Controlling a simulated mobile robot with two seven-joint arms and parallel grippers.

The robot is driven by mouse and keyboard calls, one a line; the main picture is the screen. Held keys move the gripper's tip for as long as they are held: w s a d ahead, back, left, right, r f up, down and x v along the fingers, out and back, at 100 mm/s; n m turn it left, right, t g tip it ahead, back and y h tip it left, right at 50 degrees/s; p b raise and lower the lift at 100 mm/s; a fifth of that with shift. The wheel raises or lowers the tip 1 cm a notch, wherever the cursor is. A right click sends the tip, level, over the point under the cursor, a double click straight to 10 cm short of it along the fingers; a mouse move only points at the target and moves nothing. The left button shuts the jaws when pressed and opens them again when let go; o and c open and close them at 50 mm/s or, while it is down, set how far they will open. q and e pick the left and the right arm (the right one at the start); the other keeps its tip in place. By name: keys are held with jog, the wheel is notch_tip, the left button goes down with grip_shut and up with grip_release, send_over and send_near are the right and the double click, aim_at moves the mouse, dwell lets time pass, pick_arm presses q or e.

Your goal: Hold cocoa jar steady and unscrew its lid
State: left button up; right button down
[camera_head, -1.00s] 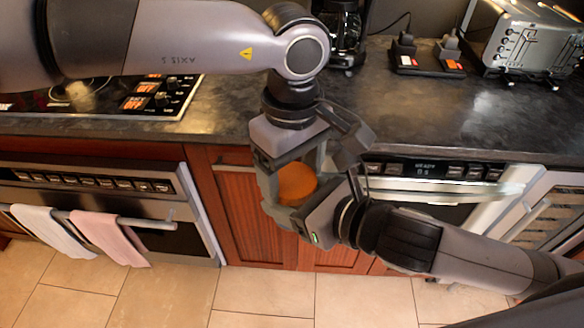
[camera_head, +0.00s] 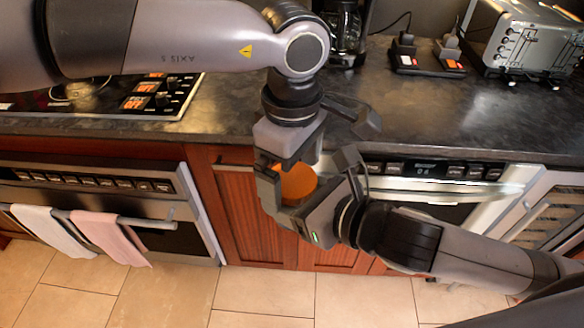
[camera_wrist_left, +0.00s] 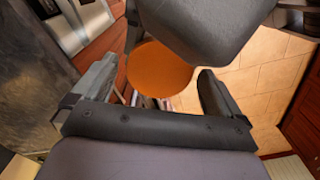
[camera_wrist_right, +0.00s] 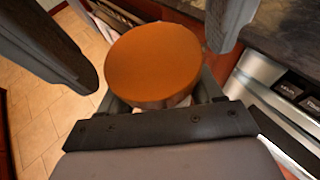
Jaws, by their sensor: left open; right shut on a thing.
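The cocoa jar shows mainly as its round orange-brown lid (camera_head: 299,183), held in front of the cabinets. The lid also shows in the left wrist view (camera_wrist_left: 160,70) and in the right wrist view (camera_wrist_right: 155,62). It appears to sit on the jar, whose body is mostly hidden beneath it and by the grippers. My right gripper (camera_head: 305,195) is shut on the jar from the lower right. My left gripper (camera_head: 285,165) is open, above the lid and pointing down. In the left wrist view its fingers are apart on either side of the lid; I cannot tell whether they touch it.
The dark counter (camera_head: 230,115) runs behind the grippers, with its front edge close. An oven with towels (camera_head: 98,232) is at left. A microwave drawer (camera_head: 435,185) is at right, behind my right arm. Tiled floor (camera_head: 265,295) lies open below.

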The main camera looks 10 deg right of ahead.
pick_arm(q)
notch_tip(320, 180, up, 4)
jog(key=shift+r, duration=0.2)
jog(key=shift+c, duration=0.3)
notch_tip(320, 180, up, 3)
jog(key=m, duration=0.3)
jog(key=shift+f, duration=3.8)
jog(key=shift+c, duration=0.3)
jog(key=c, duration=1.1)
jog(key=shift+n, duration=1.5)
jog(key=o, duration=1.2)
jog(key=shift+c, duration=0.2)
